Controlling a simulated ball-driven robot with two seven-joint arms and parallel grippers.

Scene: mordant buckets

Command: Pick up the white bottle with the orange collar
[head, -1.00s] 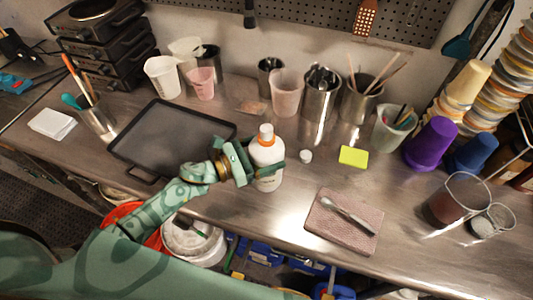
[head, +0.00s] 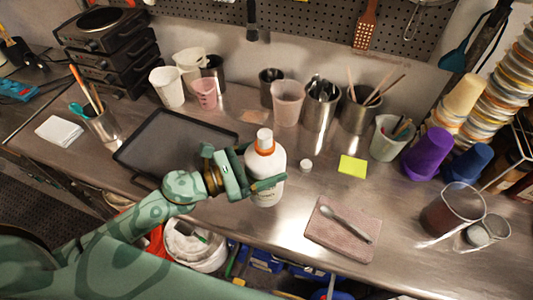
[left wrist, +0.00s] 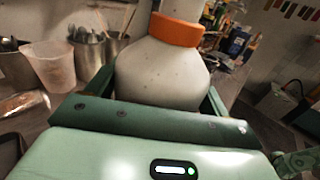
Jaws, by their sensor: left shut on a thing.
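The white bottle with the orange collar (head: 266,160) stands upright at the middle of the metal counter in the head view, near its front edge. In the left wrist view the bottle (left wrist: 165,75) fills the middle, its orange collar above its white shoulder. My left gripper (head: 262,187) reaches in from the left and is shut around the bottle's body, one finger across its front. The fingers flank the bottle in the left wrist view. The bottle's lower part is partly hidden, and I cannot tell whether its base touches the counter. My right gripper is not in view.
A dark tray (head: 205,135) lies left of the bottle. A small white cap (head: 306,165), a yellow sponge (head: 352,166) and a pink cloth (head: 327,241) with a spoon lie to the right. Cups and metal utensil pots (head: 320,108) stand behind. A purple cup (head: 427,153) stands farther right.

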